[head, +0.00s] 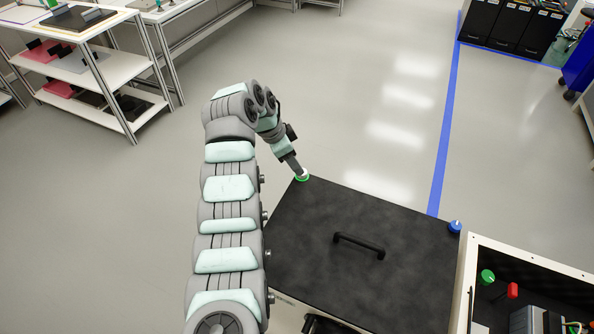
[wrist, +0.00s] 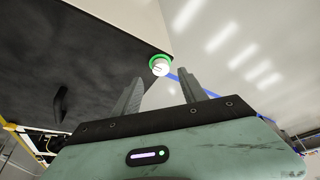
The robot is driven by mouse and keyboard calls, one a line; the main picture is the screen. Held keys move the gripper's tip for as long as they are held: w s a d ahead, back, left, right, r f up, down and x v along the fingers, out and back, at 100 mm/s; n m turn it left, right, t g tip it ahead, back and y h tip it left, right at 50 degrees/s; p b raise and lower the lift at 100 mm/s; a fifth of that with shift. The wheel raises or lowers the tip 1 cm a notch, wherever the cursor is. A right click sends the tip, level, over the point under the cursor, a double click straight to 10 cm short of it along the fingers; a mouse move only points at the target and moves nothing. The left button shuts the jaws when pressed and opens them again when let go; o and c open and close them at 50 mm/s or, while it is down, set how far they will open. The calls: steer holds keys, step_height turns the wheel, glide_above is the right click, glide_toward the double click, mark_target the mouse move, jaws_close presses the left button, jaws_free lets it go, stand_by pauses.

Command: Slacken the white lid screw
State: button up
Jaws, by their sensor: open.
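The white lid screw (wrist: 160,67) sits at a corner of the black lid (wrist: 80,45), with a green ring around it. In the wrist view it lies ahead of my gripper (wrist: 166,86), between the lines of the two fingers, which are apart and empty. In the head view my gripper (head: 300,171) is at the lid's far left corner, close to the screw; the green ring (head: 303,178) shows there and the tip covers part of the screw. Whether the fingers touch the screw cannot be told.
The lid has a black handle (head: 358,245) in its middle. A blue screw (head: 455,227) sits at its far right corner. An open box to the right holds a green knob (head: 487,276) and a red part (head: 512,290). The floor beyond the lid is clear.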

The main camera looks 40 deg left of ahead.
steer(key=x, duration=0.5)
steer(key=shift+b, duration=0.4)
steer(key=shift+a, duration=0.1)
steer(key=shift+c, duration=0.4)
jaws_close()
